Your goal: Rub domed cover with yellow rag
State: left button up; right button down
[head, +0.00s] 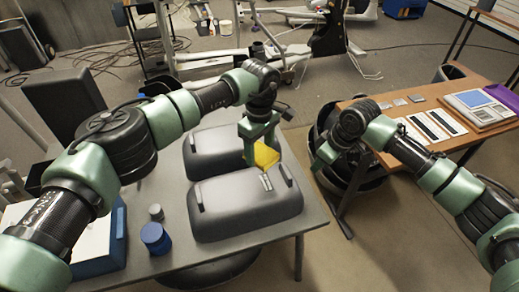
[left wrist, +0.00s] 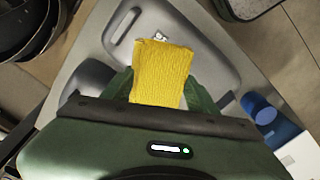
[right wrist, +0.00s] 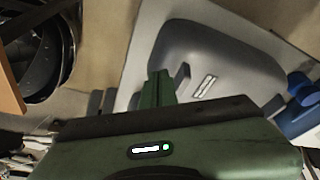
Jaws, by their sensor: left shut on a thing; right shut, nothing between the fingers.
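Two grey domed covers lie on the grey table. The nearer domed cover (head: 245,205) has raised end tabs and a small light label; the farther domed cover (head: 215,150) is behind it. My left gripper (head: 258,145) is shut on the yellow rag (head: 264,156), above the gap between the covers near their right ends. The rag also shows in the left wrist view (left wrist: 160,70), hanging out past the fingers over a cover. Whether it touches a cover I cannot tell. My right gripper (head: 322,160) is shut and empty, right of the table; its fingers show in the right wrist view (right wrist: 158,88).
A blue and white box (head: 100,240) is at the table's left. A brown desk (head: 450,90) with flat panels and a device stands at right.

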pick_arm(q)
jog(key=shift+f+b, duration=0.65)
jog(key=shift+f, duration=0.1)
jog(key=shift+r, duration=1.5)
pick_arm(e)
jog(key=v, duration=0.9)
